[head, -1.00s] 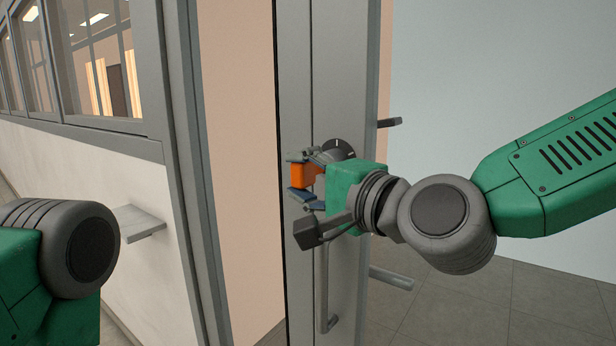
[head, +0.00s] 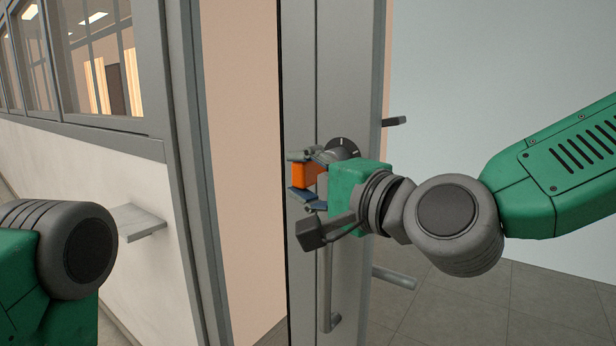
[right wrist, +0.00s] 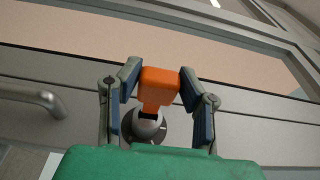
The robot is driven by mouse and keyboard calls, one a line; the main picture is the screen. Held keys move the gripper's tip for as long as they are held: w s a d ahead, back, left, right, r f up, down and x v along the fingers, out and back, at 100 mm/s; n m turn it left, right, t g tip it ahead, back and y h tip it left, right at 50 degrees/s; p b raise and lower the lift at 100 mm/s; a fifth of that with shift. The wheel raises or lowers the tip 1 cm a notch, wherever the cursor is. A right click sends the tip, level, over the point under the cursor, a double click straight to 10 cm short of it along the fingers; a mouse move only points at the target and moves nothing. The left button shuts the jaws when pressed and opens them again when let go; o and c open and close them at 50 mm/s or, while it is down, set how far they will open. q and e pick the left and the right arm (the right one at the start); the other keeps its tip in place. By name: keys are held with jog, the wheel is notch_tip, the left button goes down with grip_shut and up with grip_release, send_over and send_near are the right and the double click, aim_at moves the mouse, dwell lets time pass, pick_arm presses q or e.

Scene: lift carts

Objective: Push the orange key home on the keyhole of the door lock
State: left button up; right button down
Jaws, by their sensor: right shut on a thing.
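The orange key (head: 312,176) is between the fingers of my right gripper (head: 299,175), which is shut on it. In the right wrist view the key's wide head (right wrist: 160,84) sits between the two blue-lined fingers, and its narrow end points toward the round lock (right wrist: 141,126). A dark patch shows right at that narrow end; I cannot tell whether the tip is inside the keyhole. In the head view the dark dial of the door lock (head: 343,145) shows behind the gripper, and the keyhole is hidden. My left gripper is out of view; only its arm shows.
The grey door (head: 345,90) carries a long pull handle (head: 326,290) below the lock. Another bar (head: 395,277) and a small lever (head: 394,121) stick out at its right. A wall ledge (head: 138,220) is at left. Tiled floor lies open at lower right.

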aim_at(316, 173)
jog(key=shift+s+a, duration=0.15)
jog(key=shift+a, duration=0.5)
jog(key=shift+s, duration=0.1)
jog(key=shift+d, duration=0.15)
jog(key=d, duration=0.2)
jog(key=shift+s+d, duration=0.3)
jog(key=shift+d, duration=0.05)
jog(key=shift+s+d, duration=0.1)
jog(key=shift+d, duration=0.25)
jog(key=shift+a, duration=0.95)
jog(key=shift+w+a, duration=0.2)
jog(key=shift+w+d, duration=0.2)
jog(key=shift+d, duration=0.35)
jog(key=shift+w+d, duration=0.3)
jog(key=shift+d, duration=0.65)
jog(key=shift+w+a, duration=0.35)
jog(key=shift+a, duration=0.1)
jog(key=shift+w+d, duration=0.45)
jog(key=shift+w, duration=0.05)
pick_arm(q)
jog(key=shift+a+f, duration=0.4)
pick_arm(e)
jog(key=shift+w+d+r, duration=0.1)
jog(key=shift+w, duration=0.05)
